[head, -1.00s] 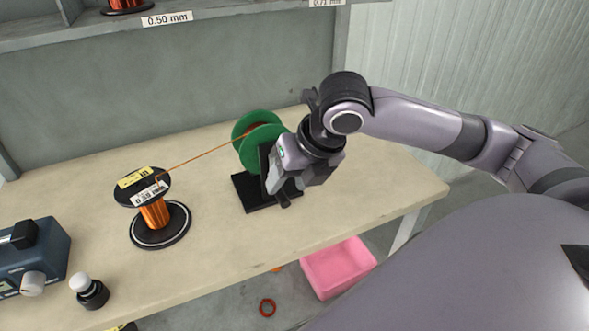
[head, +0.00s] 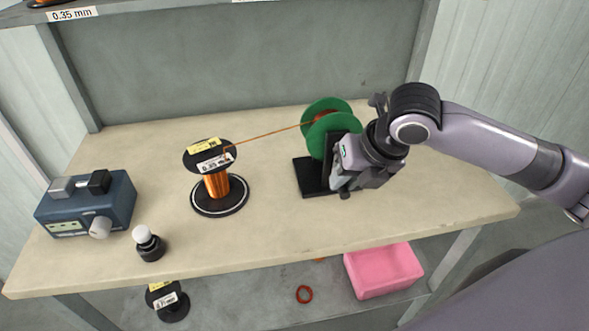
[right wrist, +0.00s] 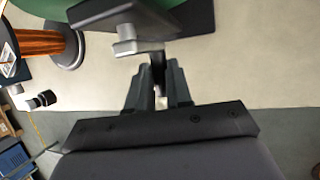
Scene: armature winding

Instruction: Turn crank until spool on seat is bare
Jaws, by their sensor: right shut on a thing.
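The spool (head: 217,186) stands upright on a round black seat (head: 220,208), with orange copper wire still wound on its core. Its black top flange carries yellow and white labels. A copper wire (head: 265,135) runs from it up to the green-flanged reel (head: 330,124) of the winder, which has some copper between its flanges. My right gripper (head: 346,183) is at the winder's near right side, shut on the crank handle. In the right wrist view the crank arm (right wrist: 128,34) leads to the handle between my fingers (right wrist: 160,84), largely hidden by them. My left gripper is out of view.
A blue box with a knob (head: 85,203) and a black piece with a white top (head: 148,243) stand left of the spool. The table's front middle is clear.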

